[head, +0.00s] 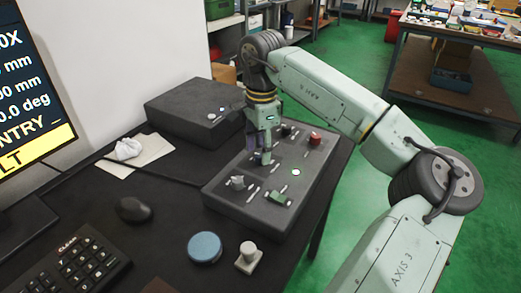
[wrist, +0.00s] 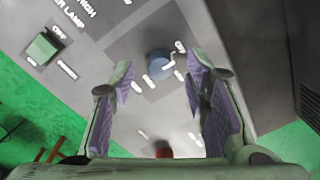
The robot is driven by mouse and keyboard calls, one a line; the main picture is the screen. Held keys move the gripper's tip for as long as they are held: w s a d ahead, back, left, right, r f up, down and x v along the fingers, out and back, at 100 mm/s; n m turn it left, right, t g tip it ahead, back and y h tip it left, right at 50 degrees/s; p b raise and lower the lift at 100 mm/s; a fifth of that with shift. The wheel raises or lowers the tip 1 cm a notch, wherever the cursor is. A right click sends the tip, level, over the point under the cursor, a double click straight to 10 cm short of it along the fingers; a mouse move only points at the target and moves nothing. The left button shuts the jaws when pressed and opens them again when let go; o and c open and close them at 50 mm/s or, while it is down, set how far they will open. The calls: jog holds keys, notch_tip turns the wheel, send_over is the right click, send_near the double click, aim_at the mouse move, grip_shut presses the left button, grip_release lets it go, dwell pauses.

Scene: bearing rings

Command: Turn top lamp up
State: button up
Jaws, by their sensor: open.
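The dark control box (head: 225,200) stands on the black table with several controls on its sloped top. My gripper (head: 262,157) points down over the middle of the box. In the wrist view its two fingers (wrist: 160,80) are apart and empty, with a round blue-grey knob (wrist: 158,66) showing between and beyond the fingertips. I cannot tell whether they touch it. A green switch (wrist: 43,47) has a partly readable "LAMP" label beside it; it also shows in the head view (head: 278,197). I cannot read which control is the top lamp's.
A red knob (head: 314,140), a grey knob (head: 237,182) and a lit white button (head: 295,172) are also on the box. A second dark box (head: 185,112) stands behind. A mouse (head: 133,209), a keyboard (head: 75,268) and a blue round item (head: 205,247) lie in front.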

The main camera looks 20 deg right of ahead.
jog(key=shift+f, duration=0.65)
jog(key=shift+c, duration=0.4)
grip_shut()
